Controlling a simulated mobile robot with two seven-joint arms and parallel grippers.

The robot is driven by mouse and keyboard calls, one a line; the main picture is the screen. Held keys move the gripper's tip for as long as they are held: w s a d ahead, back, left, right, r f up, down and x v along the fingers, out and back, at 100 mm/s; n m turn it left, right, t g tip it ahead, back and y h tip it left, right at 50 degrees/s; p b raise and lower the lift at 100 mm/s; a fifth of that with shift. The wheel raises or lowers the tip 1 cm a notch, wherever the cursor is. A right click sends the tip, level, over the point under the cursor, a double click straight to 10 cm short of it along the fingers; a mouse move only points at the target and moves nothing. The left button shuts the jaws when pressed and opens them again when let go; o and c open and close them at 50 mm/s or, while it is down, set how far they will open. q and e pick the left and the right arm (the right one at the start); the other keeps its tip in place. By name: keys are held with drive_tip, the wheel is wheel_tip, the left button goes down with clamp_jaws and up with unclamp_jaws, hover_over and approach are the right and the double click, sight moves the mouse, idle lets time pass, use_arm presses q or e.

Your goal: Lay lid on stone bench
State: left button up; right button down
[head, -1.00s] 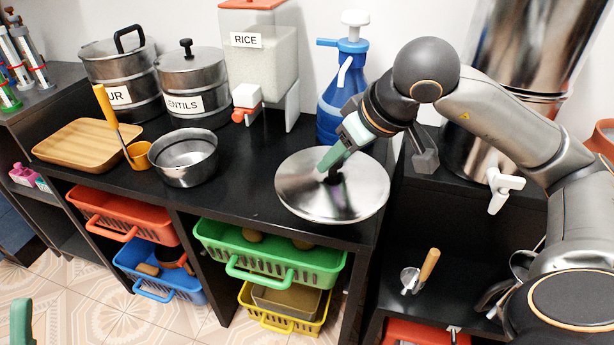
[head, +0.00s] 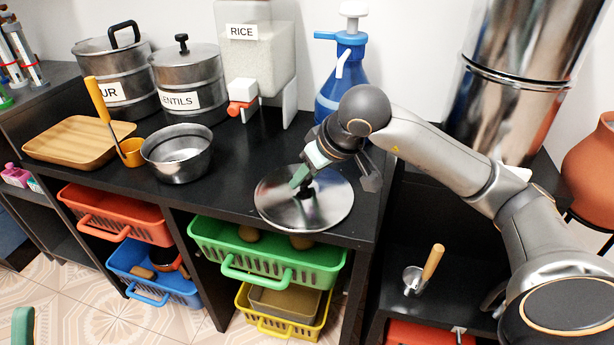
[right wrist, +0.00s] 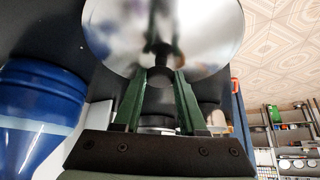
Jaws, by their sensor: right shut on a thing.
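The lid (head: 326,212) is a round, shiny metal disc with a dark knob. It is on or just above the black bench top (head: 232,190), near its front right part; I cannot tell whether it touches. My right gripper (head: 303,181) is shut on the lid's knob from above. In the right wrist view the lid (right wrist: 205,38) fills the top, with the knob between the green fingers of the gripper (right wrist: 160,80). My left gripper (head: 23,328) shows only as a green fingertip at the lower left corner, so its opening cannot be judged.
A metal bowl (head: 178,168), an orange ladle (head: 131,152) and a wooden tray (head: 65,143) stand left of the lid. Pots, the rice dispenser (head: 262,60) and a blue pump bottle (head: 342,75) stand behind. A tall metal cylinder (head: 505,100) stands at right.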

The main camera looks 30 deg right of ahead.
drive_tip(key=shift+f, duration=0.1)
drive_tip(key=shift+c, duration=2.3)
unclamp_jaws()
